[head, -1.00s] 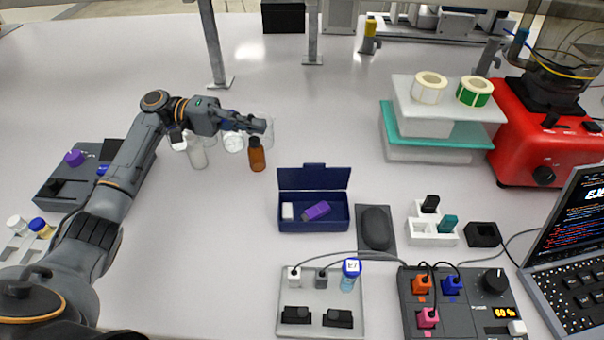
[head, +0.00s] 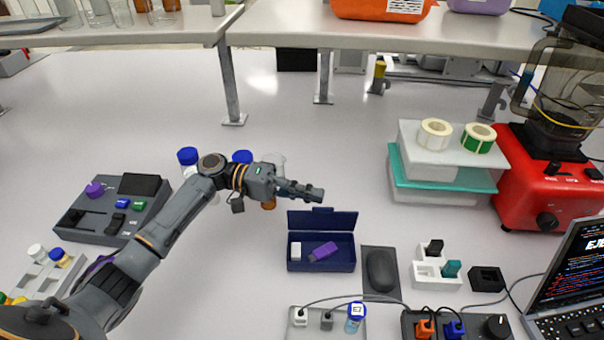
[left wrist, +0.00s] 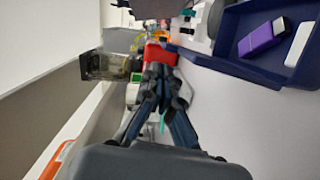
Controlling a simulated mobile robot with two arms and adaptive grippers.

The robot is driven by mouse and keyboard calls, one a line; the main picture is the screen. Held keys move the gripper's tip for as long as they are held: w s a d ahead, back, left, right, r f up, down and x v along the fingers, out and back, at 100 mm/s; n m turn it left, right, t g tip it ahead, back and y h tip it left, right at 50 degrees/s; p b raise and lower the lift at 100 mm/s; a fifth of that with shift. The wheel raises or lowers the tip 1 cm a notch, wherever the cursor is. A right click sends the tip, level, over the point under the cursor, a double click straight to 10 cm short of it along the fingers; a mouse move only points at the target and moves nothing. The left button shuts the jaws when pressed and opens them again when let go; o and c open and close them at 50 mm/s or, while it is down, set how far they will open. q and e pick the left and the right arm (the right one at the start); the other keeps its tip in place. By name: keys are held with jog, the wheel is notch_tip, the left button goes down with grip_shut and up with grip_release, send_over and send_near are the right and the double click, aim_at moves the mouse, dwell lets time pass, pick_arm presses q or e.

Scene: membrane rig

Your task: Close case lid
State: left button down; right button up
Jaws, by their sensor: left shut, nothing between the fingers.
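The dark blue case (head: 322,264) stands open on the table in the head view, with its lid (head: 322,220) raised along the back edge. A purple USB stick (head: 323,251) and a small white piece (head: 296,250) lie inside it. My left gripper (head: 315,193) is shut and empty, just behind and above the raised lid, apart from it as far as I can tell. In the left wrist view the gripper fingers (left wrist: 160,85) are together, and the case (left wrist: 232,52) shows at upper right with the purple stick (left wrist: 262,37). My right gripper is not in view.
A dark mouse on a pad (head: 381,270) lies right of the case. A white holder (head: 437,268) with small sticks stands further right. Bottles, including an amber one (head: 269,202), stand behind my left arm. A tray with a blue-capped vial (head: 355,318) is in front.

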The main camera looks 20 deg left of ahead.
pick_arm(q)
jog(key=shift+s+d+f, duration=0.1)
jog(key=shift+s+d, duration=0.1)
jog(key=shift+s, duration=0.4)
